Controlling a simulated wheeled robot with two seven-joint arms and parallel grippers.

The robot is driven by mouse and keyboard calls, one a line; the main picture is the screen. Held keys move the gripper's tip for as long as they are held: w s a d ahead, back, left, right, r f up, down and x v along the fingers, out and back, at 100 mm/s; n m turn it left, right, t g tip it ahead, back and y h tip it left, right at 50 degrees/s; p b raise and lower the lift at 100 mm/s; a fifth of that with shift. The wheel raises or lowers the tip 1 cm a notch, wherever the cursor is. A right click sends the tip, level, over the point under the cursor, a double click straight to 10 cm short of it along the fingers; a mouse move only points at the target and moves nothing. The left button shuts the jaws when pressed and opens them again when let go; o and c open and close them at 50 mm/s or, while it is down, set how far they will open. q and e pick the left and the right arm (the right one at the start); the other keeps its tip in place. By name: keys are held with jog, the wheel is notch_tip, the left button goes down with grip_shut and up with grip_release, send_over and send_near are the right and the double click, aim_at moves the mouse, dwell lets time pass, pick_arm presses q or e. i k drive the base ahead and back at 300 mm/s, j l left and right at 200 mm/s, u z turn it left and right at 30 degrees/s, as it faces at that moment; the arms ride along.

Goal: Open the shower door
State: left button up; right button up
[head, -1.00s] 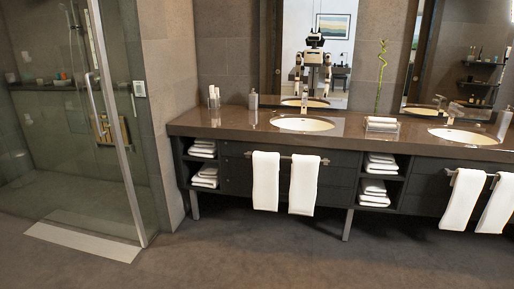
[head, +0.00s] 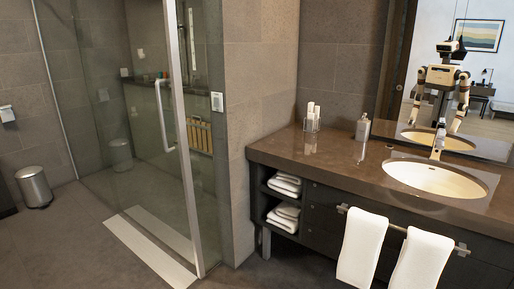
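The shower door (head: 135,115) is a clear glass panel at the left of the head view. It has a metal frame post along its right edge and looks closed, though the glass makes this hard to judge. Its handle (head: 162,115) is a vertical metal bar near that right edge. A pale threshold strip (head: 150,250) lies on the floor in front of the glass. Neither of my grippers is in the direct view; my body shows only as a reflection in the mirror, too small to tell the gripper state.
A vanity counter (head: 330,163) with a sink (head: 440,178), bottles and hanging white towels (head: 361,246) fills the right side. A metal bin (head: 34,186) stands at the far left. The dark floor (head: 75,255) before the shower is clear.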

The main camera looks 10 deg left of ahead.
aim_at(158, 82)
jog(key=i+j+u, duration=0.2)
jog(key=i+u, duration=0.3)
jog(key=i+j+u, duration=0.1)
jog(key=i+u, duration=0.35)
jog(key=i+l+u, duration=0.1)
jog(key=i+u, duration=0.4)
jog(key=k, duration=0.1)
